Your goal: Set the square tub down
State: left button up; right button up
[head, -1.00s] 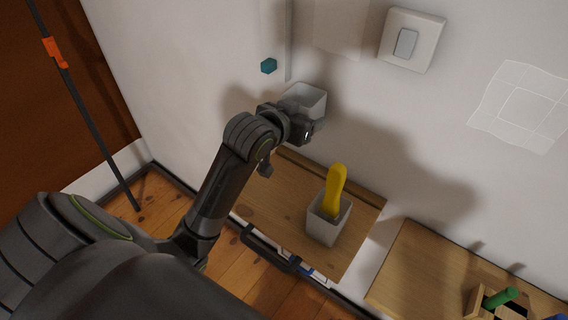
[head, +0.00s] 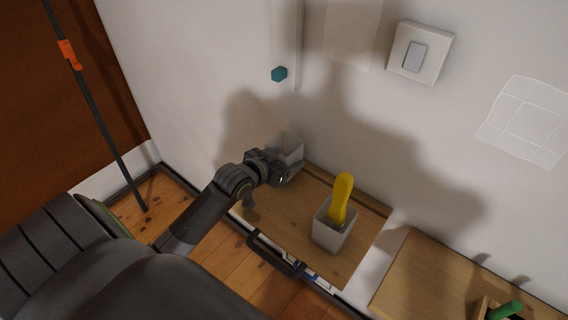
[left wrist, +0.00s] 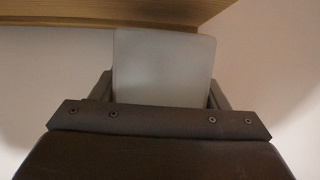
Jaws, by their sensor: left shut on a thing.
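The square tub (head: 289,146) is pale grey and partly hidden behind my left gripper (head: 281,168), which is shut on it. The tub is at the back left corner of the wooden top (head: 285,215), close to the wall. In the left wrist view the tub (left wrist: 163,65) sits between the two fingers of my left gripper (left wrist: 162,92), with the wooden edge (left wrist: 110,12) just beyond it. I cannot tell whether the tub's base touches the wood. My right gripper is not in view.
A second grey tub (head: 328,236) holding a yellow-handled thing (head: 342,197) stands on the same top, to the right. Bare wood lies between the tubs. A dark handle (head: 272,255) is at the front. Another wooden surface (head: 430,275) is at right, with a green-handled item (head: 504,311).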

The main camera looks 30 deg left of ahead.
pick_arm(q)
jog(key=shift+f, duration=0.9)
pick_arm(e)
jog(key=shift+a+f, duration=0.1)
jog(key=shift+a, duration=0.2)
pick_arm(q)
jog(key=shift+f, duration=0.15)
jog(key=o, duration=1.1)
jog(key=shift+c, duration=0.2)
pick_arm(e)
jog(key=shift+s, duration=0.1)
